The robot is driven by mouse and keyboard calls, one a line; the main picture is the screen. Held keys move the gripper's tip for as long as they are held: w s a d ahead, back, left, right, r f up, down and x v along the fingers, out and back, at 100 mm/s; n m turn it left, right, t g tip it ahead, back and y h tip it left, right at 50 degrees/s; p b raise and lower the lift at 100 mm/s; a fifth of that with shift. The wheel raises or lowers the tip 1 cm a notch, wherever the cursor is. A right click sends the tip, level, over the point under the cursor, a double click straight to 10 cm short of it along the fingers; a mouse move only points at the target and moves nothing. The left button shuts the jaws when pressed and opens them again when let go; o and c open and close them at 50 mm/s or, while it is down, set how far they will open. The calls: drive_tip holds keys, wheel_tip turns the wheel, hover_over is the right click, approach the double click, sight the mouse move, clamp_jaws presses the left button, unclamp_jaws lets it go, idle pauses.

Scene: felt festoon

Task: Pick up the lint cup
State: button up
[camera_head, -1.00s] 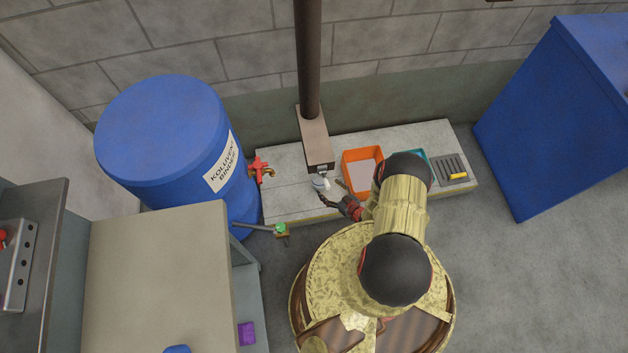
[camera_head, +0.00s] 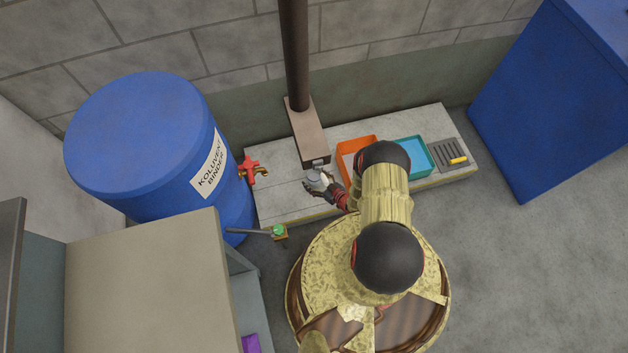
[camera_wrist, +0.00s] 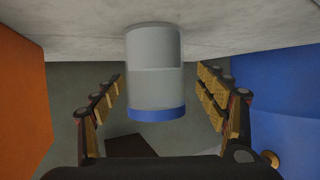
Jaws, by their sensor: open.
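The lint cup (camera_head: 316,177) is a small pale grey cup on the bench, below the brown box on the pipe. In the wrist view the lint cup (camera_wrist: 154,72) is a translucent grey cylinder with a blue band at one end. My gripper (camera_head: 320,186) is at the cup, partly covering it in the head view. In the wrist view the open fingers of my gripper (camera_wrist: 160,86) stand on either side of the cup, with a visible gap on each side.
An orange tray (camera_head: 345,147) stands close to the right of my gripper, with a teal tray (camera_head: 432,158) beyond it. A blue drum (camera_head: 140,150) with a red tap (camera_head: 249,168) stands left. The brown box (camera_head: 308,135) hangs close behind the cup.

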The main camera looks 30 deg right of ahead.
sight(310, 174)
drive_tip(key=x, duration=0.1)
drive_tip(key=b+x, duration=0.1)
drive_tip(key=x, duration=0.1)
drive_tip(key=shift+w+d+f+b, duration=0.2)
drive_tip(key=shift+w+f+b, duration=0.05)
drive_tip(key=shift+w+b, duration=0.15)
drive_tip(key=shift+w+a+f, duration=0.1)
drive_tip(key=shift+w, duration=0.3)
drive_tip(key=shift+c, duration=0.8)
drive_tip(key=c, duration=1.4)
